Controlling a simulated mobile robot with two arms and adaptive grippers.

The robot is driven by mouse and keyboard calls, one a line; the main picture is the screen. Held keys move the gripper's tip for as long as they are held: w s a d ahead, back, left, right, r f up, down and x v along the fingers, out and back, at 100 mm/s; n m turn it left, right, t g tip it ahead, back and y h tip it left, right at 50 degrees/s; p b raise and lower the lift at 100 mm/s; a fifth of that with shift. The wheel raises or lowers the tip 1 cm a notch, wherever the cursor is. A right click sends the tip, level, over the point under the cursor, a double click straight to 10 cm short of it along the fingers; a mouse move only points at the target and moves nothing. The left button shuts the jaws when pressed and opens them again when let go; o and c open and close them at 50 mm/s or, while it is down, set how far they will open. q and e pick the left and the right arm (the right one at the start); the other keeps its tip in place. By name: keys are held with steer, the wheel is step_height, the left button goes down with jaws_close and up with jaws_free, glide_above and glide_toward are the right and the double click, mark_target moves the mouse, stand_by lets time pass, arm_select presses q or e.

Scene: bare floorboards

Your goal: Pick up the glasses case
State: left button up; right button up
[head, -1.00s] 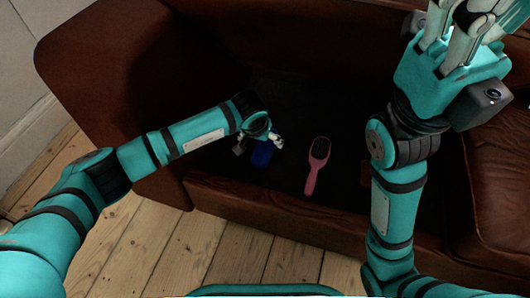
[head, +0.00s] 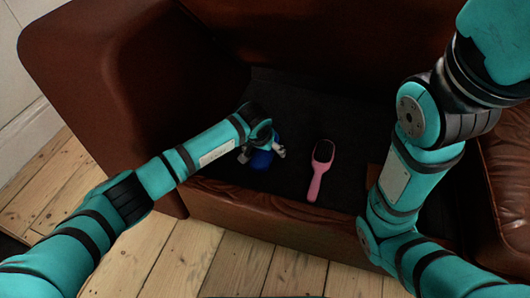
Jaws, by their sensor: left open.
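A blue object, which looks like the glasses case (head: 261,160), lies on the dark seat base of the brown sofa. My left gripper (head: 262,153) is right over it, with its fingers to either side of the blue object. The left jaws are open. My wrist hides the upper part of the case, and I cannot tell whether the fingers touch it. My right arm rises at the right of the head view, and its gripper is outside the picture.
A pink hairbrush (head: 320,168) lies on the seat base to the right of the case. The brown sofa (head: 110,90) has an armrest at the left and a raised front edge. A brown cushion (head: 505,180) is at the right. Floorboards (head: 220,260) lie in front.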

arm_select(q)
steer(key=shift+c, duration=0.5)
steer(key=c, duration=1.2)
steer(key=shift+r, duration=0.1)
steer(key=shift+c, duration=0.2)
